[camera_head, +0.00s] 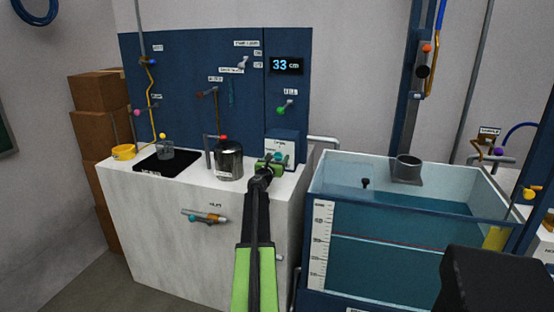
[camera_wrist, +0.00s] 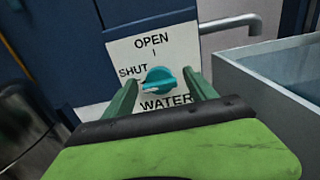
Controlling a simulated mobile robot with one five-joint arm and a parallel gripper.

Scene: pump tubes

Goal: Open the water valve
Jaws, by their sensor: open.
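The water valve is a round teal knob (camera_wrist: 160,79) on a white plate (camera_wrist: 179,52) marked OPEN at the top, SHUT at the left and WATER below. A pale mark on the knob's left end lies toward the SHUT side. In the head view the plate (camera_head: 279,146) is on the front of a blue box at the counter's right end. My gripper (camera_head: 270,165) is in front of it. In the wrist view my gripper (camera_wrist: 161,82) is open, with one green finger on each side of the knob. I cannot tell whether the fingers touch it.
A metal pot (camera_head: 229,160) with a red-knobbed tap stands left of my gripper on the white counter (camera_head: 150,220). A water tank (camera_head: 420,190) stands close on the right. A blue panel behind carries a display (camera_head: 287,66) reading 33 cm and several small valves.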

